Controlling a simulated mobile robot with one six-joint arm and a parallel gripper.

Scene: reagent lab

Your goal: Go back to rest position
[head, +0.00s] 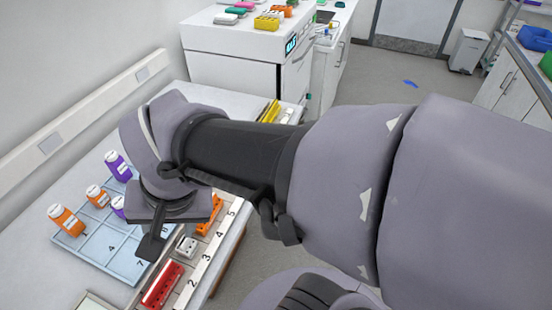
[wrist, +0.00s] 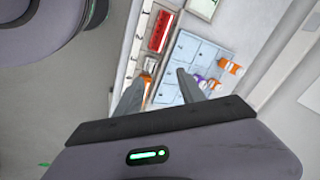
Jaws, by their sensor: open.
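My gripper (head: 152,246) hangs from my bent arm above the bench in the head view, pointing down near the right side of a light blue compartment tray (head: 75,243). In the wrist view my gripper (wrist: 158,88) shows two fingers spread apart with nothing held between them. My arm hides part of the tray and bench.
A red rack (head: 162,285), a small grey block (head: 187,246) and an orange rack (head: 210,214) sit along a numbered white strip (head: 215,262) at the bench's front edge. A white machine (head: 232,62) stands behind. Open floor (head: 385,80) lies beyond my arm.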

